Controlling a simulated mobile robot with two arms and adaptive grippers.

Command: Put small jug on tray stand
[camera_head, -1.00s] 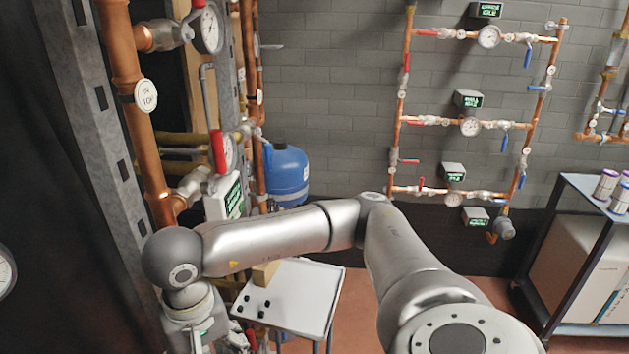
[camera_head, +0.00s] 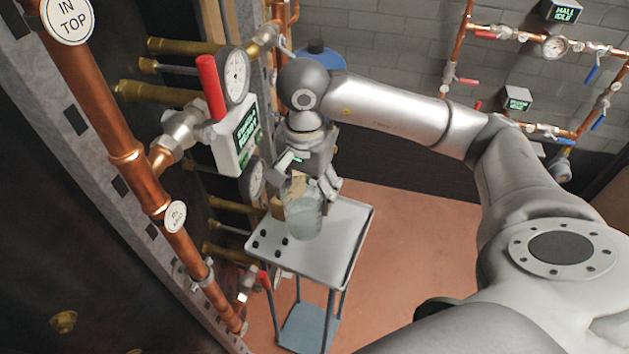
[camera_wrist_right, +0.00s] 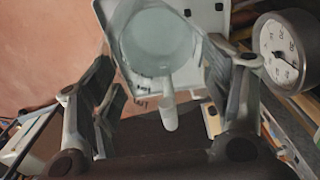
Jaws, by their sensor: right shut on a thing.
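The small jug (camera_head: 303,216) is clear, pale glass and stands about upright over the left part of the tray stand (camera_head: 345,243). I cannot tell whether its base touches the tray. My right gripper (camera_head: 312,188) is shut on the jug from above and behind. In the right wrist view the jug (camera_wrist_right: 158,42) shows its round body, with its handle (camera_wrist_right: 168,110) pointing back between the fingers of the right gripper (camera_wrist_right: 165,95). The tray stand (camera_wrist_right: 205,15) shows behind the jug there. My left gripper is out of view.
Copper pipes (camera_head: 125,160), a red-handled valve (camera_head: 211,87) and gauges (camera_head: 236,74) stand close on the left. The tray's right half and the floor (camera_head: 410,240) beyond are clear.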

